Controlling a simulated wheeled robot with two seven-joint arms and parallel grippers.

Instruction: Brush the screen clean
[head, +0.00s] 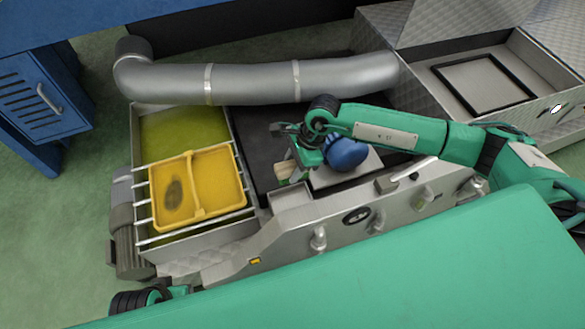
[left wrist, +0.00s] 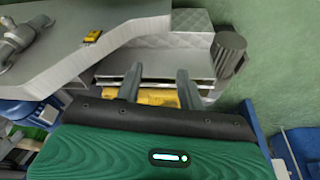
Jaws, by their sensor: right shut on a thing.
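The screen (head: 217,168) is a yellow frame with a middle bar. It lies on metal rods over a tank of yellow-green liquid (head: 185,127), and a dark patch (head: 174,194) shows on its left half. My right gripper (head: 296,158) is to the right of the screen, shut on a small tan, brush-like piece (head: 287,173); its bristles are not clear. In the left wrist view, my left gripper (left wrist: 159,88) has its fingers apart and empty, with part of the yellow screen (left wrist: 155,97) beyond them.
A fat grey pipe (head: 260,82) runs behind the tank. A blue rounded object (head: 346,154) shows by the right arm, above a pale plate. The machine's front panel (head: 340,223) carries knobs. An open metal bin with a black frame (head: 480,84) stands right; a blue cabinet (head: 42,100) stands left.

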